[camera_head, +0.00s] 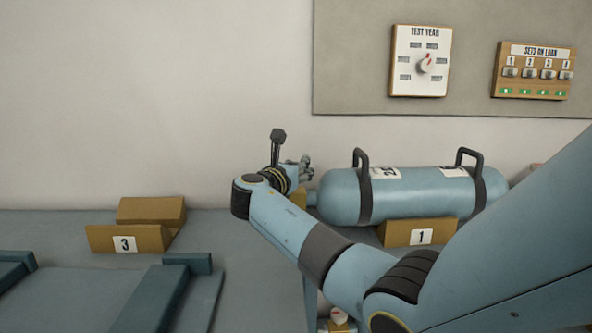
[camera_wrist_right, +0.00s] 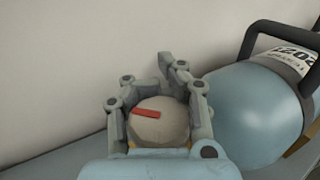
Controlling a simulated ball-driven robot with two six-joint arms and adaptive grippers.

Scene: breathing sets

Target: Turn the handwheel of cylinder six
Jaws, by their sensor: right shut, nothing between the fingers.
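A light blue cylinder (camera_head: 420,195) with dark bands and handles lies in a wooden cradle (camera_head: 392,235) marked 1. It also shows in the right wrist view (camera_wrist_right: 250,110), with a label partly reading "20". No six can be read on it. A round beige handwheel (camera_wrist_right: 165,130) with a red mark shows left of the cylinder's end in the wrist view. My right gripper (camera_head: 304,168) is at the cylinder's left end. Its fingers (camera_wrist_right: 160,95) appear around the handwheel, but are shut with nothing gripped. My left gripper is out of view.
An empty wooden cradle (camera_head: 105,240) marked 3 stands at the left, behind dark blue rails (camera_head: 150,300). A "TEST YEAR" dial (camera_head: 421,85) and a "SETS ON LOAN" panel (camera_head: 535,88) hang on the wall. My right arm hides part of the bench.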

